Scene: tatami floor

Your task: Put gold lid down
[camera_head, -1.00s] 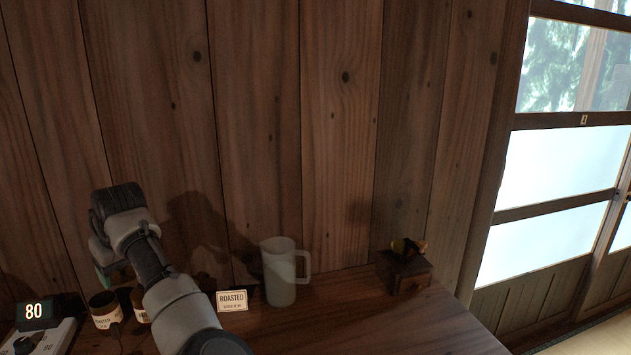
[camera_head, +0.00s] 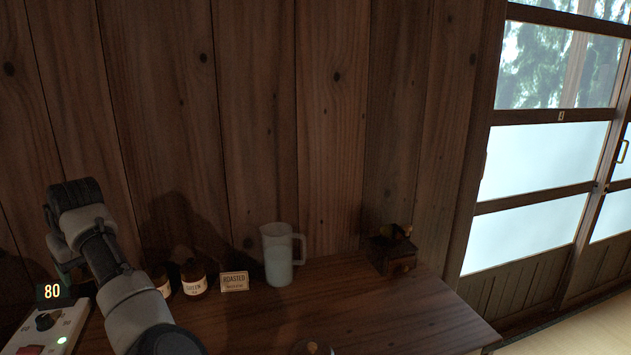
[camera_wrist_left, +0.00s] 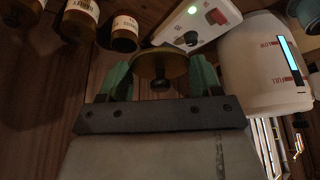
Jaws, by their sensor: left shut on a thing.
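The gold lid (camera_wrist_left: 172,66), a round disc with a dark knob, is between the green fingers of my left gripper (camera_wrist_left: 160,76) in the left wrist view. The gripper is shut on it. In the head view my left gripper (camera_head: 66,272) is mostly hidden behind its own wrist, at the left above the counter near the white device, and the lid cannot be made out there. My right gripper is in neither view.
Brown jars (camera_head: 193,280), a "ROASTED" card (camera_head: 235,282), a pitcher (camera_head: 278,262) and a wooden grinder (camera_head: 393,255) stand along the back. A white device (camera_head: 40,335) and a white gauged container (camera_wrist_left: 260,65) are close to the gripper.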

